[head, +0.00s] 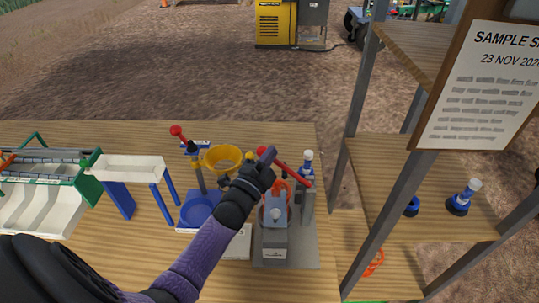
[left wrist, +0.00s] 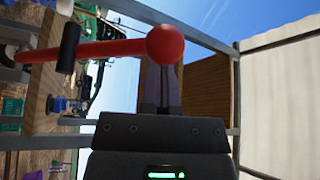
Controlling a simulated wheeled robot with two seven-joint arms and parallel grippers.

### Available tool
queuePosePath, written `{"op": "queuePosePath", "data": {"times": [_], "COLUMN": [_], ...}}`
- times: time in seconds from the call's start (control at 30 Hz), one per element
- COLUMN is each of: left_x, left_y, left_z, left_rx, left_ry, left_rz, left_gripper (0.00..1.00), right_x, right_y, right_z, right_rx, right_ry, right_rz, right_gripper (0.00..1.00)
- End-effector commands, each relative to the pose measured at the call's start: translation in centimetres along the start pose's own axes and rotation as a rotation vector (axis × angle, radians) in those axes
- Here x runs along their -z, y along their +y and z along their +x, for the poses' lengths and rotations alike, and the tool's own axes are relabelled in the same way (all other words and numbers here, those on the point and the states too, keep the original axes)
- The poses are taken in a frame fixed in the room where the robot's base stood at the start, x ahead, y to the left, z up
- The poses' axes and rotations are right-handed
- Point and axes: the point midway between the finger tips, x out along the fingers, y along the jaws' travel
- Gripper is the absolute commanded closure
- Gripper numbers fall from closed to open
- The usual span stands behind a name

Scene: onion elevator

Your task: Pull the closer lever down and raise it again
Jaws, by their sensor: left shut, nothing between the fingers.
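A red lever (head: 292,170) with a round knob is mounted on a grey device (head: 275,240) at the right of the table. The lever slants up to the left. In the left wrist view, the red knob (left wrist: 166,45) and its bar cross the top, in front of my fingertips. My left gripper (head: 268,154) is shut and empty, close beside the knob. I cannot tell whether it touches. A second red-knobbed lever (head: 177,131) rises from a blue stand farther left. My right gripper is not in view.
A white-topped stand (head: 130,168) and a green-and-white sorter (head: 50,205) are at the left. A metal-framed shelf (head: 372,150) stands close on the right.

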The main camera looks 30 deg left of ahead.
Motion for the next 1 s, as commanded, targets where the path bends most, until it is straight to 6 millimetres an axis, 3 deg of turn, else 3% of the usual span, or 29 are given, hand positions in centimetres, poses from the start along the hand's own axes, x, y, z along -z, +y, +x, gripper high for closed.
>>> {"op": "queuePosePath", "data": {"times": [0.67, 1.0], "left_x": [-1.3, -4.2], "left_y": [0.7, 2.8], "left_z": [-0.8, -2.4], "left_rx": [0.046, 0.143], "left_ry": [0.001, -0.001], "left_rz": [-0.077, -0.244], "left_gripper": [1.00, 1.00], "right_x": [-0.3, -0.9], "right_y": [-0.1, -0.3], "right_z": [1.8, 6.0], "right_rx": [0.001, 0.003], "right_ry": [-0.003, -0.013], "right_rz": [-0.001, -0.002], "right_gripper": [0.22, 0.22]}}
